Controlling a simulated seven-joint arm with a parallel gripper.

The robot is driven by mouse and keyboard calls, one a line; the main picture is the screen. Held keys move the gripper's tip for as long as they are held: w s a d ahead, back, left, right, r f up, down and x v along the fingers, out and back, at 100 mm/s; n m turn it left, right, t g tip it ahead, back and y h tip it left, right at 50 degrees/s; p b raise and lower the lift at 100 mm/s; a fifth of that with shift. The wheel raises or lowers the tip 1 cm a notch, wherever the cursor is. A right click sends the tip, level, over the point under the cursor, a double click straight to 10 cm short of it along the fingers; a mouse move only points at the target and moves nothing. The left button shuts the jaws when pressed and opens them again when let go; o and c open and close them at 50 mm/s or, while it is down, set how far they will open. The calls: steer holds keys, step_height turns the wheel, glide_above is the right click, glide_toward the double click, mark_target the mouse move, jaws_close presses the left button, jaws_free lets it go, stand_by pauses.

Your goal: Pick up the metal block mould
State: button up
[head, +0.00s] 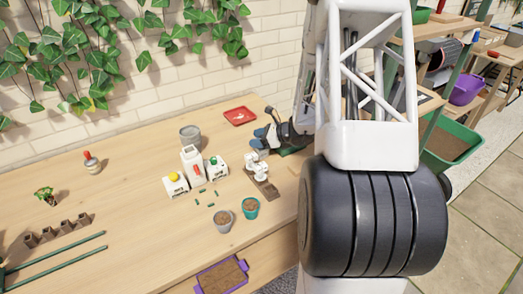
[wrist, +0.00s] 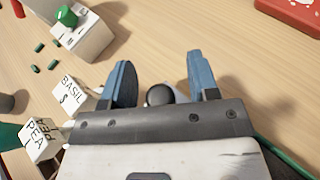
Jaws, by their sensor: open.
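My gripper (wrist: 160,85) is open, with its two blue fingers apart low over the wooden table. Its blue fingertips also show in the head view (head: 266,126), at the back right of the table. A dark, round, shiny knob (wrist: 160,94) shows between the fingers in the wrist view, close to the palm. The rest of that thing is hidden behind the gripper body. It may be the top of the metal block mould, but I cannot tell for sure. No other clear view of the mould shows.
White label blocks, one reading BASIL (wrist: 76,92), lie left of my gripper. White boxes with coloured knobs (head: 216,168), green pellets (head: 205,197), a grey pot (head: 223,222) and a teal pot (head: 250,208) stand nearby. A red tray (head: 240,116) lies behind.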

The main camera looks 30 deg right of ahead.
stand_by(0.4)
jaws_close()
